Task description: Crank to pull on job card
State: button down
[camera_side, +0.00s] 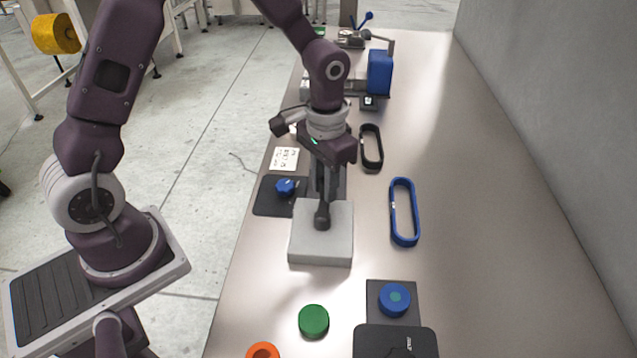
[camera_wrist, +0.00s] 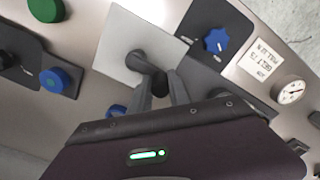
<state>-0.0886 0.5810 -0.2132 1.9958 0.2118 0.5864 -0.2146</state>
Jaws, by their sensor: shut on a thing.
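The crank (camera_side: 322,222) is a dark lever with a rounded end, mounted on a pale grey block (camera_side: 310,251) on the bench. It also shows in the wrist view (camera_wrist: 140,60), on the block's light top plate (camera_wrist: 115,38). My gripper (camera_side: 325,203) points down over the block, its fingers shut on the crank's dark handle (camera_wrist: 160,82). The fingers partly cover the handle in the side view. The job card (camera_side: 286,158) is a white card with black print, lying beyond the block to the left. In the wrist view, the card (camera_wrist: 262,55) is tilted and its print is hard to read.
A blue star knob (camera_side: 285,187) on a dark plate is close left of the block. A blue loop (camera_side: 404,212) and a black loop (camera_side: 371,148) lie to the right. A green cap (camera_side: 313,321) and a blue button (camera_side: 394,299) are in front. A dial gauge (camera_wrist: 290,92) is near the card.

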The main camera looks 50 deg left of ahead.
jog(key=m, duration=0.2)
jog(key=d+m, duration=0.1)
jog(key=w+d+m, duration=0.1)
jog(key=m, duration=0.1)
jog(key=shift+m, duration=0.3)
jog(key=shift+w+d+m, duration=0.1)
jog(key=shift+d+m, duration=0.3)
jog(key=shift+m, duration=0.7)
jog(key=shift+w+d+m, duration=0.1)
jog(key=shift+d+m, duration=0.3)
jog(key=shift+m, duration=0.7)
jog(key=shift+s+d, duration=0.1)
jog(key=c, duration=1.2)
grip_release()
jog(key=shift+c, duration=0.2)
notch_tip(320, 180, up, 7)
jog(key=shift+r, duration=0.15)
